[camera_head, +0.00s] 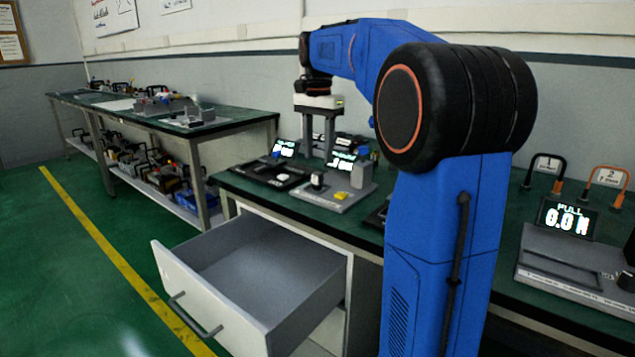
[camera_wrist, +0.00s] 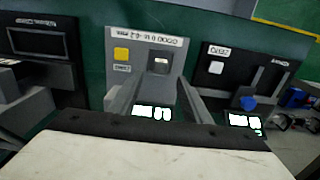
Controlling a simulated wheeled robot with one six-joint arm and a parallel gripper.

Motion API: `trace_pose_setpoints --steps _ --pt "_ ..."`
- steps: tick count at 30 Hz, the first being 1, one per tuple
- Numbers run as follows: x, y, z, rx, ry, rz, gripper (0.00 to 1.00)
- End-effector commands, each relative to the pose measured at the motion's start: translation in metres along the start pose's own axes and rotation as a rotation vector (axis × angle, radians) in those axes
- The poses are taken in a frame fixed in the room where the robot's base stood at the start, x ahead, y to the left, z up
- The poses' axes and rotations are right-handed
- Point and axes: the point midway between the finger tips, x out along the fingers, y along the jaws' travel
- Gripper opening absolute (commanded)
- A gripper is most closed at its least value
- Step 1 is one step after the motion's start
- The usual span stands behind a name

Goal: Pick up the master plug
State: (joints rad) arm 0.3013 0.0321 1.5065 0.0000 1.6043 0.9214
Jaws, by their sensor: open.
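A short dark plug with a pale top (camera_head: 317,181) stands upright on the grey gauge station (camera_head: 330,197) in the head view; no readable label confirms it as the master plug. In the wrist view the plug (camera_wrist: 159,62) sits on the grey station (camera_wrist: 125,38), right of a yellow button. My gripper (camera_head: 318,155) points down above the bench, just above and behind the plug in the head view. Its fingers are apart with nothing between them. In the wrist view my gripper (camera_wrist: 158,90) has its two fingers either side of the plug's line, with the plug beyond them.
A black station (camera_head: 272,173) with a blue knob stands left of the grey one. Lit displays (camera_head: 342,160) stand behind them. An open drawer (camera_head: 250,275) juts out below the bench. Another gauge station (camera_head: 572,262) is at the right. My arm hides part of the bench.

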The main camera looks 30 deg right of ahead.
Motion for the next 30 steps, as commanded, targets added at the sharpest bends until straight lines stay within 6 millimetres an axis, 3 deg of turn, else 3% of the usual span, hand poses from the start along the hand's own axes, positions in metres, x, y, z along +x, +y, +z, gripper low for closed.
trace_pose_setpoints --steps 11,21,30 --pt "0.029 0.0 0.001 -0.001 0.0 0.0 0.44" --pt "0.069 0.0 0.004 0.0 0.0 0.0 0.44" --pt "0.072 0.0 0.003 0.0 0.001 -0.001 0.41"
